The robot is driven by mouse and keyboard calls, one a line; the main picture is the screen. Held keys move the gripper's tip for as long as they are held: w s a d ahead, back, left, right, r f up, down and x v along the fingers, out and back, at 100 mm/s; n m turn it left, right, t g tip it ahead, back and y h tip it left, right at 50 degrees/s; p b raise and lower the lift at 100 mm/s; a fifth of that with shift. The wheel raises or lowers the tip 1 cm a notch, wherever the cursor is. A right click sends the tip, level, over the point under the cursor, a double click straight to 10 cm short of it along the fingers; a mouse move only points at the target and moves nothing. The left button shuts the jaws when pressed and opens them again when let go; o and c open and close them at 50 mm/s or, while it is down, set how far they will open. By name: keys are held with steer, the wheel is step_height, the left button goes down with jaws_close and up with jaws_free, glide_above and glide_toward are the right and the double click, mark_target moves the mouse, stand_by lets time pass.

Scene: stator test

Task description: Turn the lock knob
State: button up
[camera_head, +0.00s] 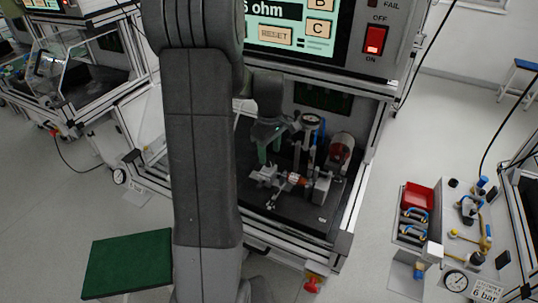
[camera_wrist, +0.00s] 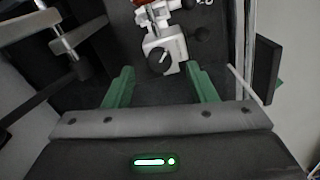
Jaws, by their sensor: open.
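A light grey metal fixture (camera_wrist: 163,50) shows in the wrist view, just beyond the gap between my fingers. In the head view my gripper (camera_head: 268,150) is inside the cell, above and left of the fixture, partly hidden by my arm.
A red-ended cylinder (camera_head: 341,148) and a vertical post stand behind the fixture. The cell's aluminium frame (camera_head: 357,205) bounds the right side. The test panel with a red switch (camera_head: 375,40) is above. A light vertical bar (camera_wrist: 245,45) shows at the wrist view's right.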

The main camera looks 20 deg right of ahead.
mark_target(269, 160)
steer(key=shift+f, duration=1.55)
steer(key=shift+w, duration=0.1)
steer(key=shift+c, duration=0.2)
steer(key=c, duration=0.9)
